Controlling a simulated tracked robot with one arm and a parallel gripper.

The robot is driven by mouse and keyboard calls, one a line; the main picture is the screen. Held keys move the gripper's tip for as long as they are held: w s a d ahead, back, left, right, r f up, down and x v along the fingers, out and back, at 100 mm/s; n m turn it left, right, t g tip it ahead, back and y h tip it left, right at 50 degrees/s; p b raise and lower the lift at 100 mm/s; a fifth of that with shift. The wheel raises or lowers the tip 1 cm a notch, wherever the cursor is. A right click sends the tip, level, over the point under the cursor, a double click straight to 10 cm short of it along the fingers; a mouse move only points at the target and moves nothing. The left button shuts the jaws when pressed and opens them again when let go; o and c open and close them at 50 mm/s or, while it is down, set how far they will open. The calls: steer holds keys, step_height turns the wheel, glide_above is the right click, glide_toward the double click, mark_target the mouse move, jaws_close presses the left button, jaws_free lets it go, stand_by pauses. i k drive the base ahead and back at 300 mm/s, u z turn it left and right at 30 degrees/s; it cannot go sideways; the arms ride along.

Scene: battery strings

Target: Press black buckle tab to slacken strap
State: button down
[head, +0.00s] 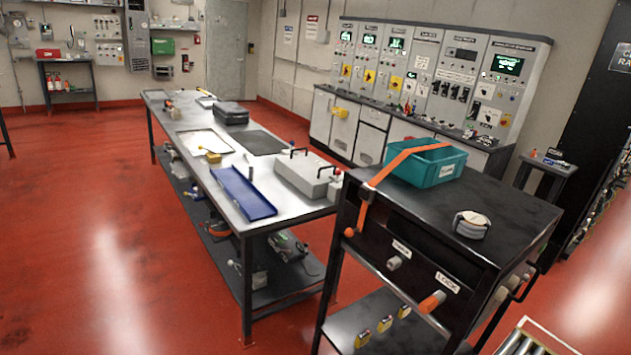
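An orange strap (392,167) runs across the teal crate (436,174) on top of the black cart (510,205). It slopes down to the left, passes over the cart's near left edge and hangs down its side. A small dark piece (368,193) sits on the strap at that edge; it may be the black buckle, but its tab is too small to make out. An orange knob (349,232) is at the strap's lower end. My gripper is not in this view.
A grey coiled item (471,224) lies on the cart top. A long steel workbench (218,149) with a blue tray (243,193) and a grey case (306,175) stands left. Red floor (110,230) is clear at left.

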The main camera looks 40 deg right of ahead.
mark_target(364, 193)
steer(key=z, duration=0.2)
steer(key=i, duration=1.9)
steer(key=z, duration=0.4)
